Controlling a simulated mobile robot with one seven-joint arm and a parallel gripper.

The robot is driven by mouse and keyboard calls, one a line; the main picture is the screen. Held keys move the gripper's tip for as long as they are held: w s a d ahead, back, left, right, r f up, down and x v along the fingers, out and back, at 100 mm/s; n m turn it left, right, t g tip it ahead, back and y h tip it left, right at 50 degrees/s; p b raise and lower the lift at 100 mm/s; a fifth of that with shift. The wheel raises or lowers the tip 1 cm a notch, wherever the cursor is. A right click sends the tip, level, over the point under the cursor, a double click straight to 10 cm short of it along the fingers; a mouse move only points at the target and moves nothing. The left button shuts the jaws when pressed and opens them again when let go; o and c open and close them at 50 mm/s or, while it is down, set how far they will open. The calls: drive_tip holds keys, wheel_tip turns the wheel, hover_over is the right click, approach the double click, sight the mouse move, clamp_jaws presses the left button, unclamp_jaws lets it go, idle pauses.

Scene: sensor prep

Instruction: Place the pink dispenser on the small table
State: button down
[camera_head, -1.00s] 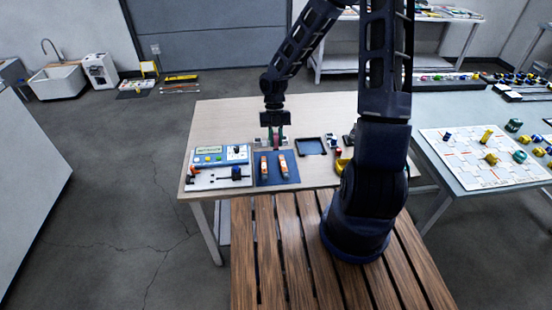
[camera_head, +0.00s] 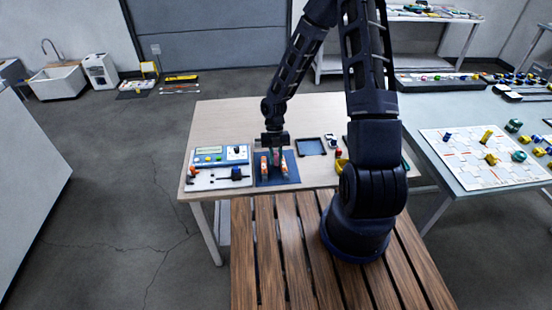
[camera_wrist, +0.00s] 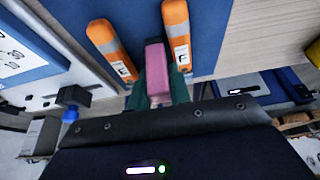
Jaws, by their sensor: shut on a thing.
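The pink dispenser (camera_wrist: 156,70) is between the green-tipped fingers of my gripper (camera_wrist: 157,98) in the wrist view. My gripper is shut on it. In the head view my gripper (camera_head: 276,157) is low over the dark blue mat (camera_head: 262,181), and the dispenser is mostly hidden there. Two orange-and-white items (camera_head: 264,168) (camera_head: 285,166) lie on the mat, one on each side of the dispenser. I cannot tell whether the dispenser touches the mat. The mat lies on a light wood-topped table (camera_head: 225,120); which table counts as the small one is unclear.
A blue and white panel with knobs (camera_head: 218,158) lies left of the mat. A dark tray (camera_head: 311,147) and a yellow item (camera_head: 341,165) are to the right. A slatted wooden surface (camera_head: 275,250) is in front. A larger grey table (camera_head: 440,115) stands right.

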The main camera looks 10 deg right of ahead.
drive_tip(key=shift+f, duration=0.1)
drive_tip(key=c, duration=1.3)
unclamp_jaws()
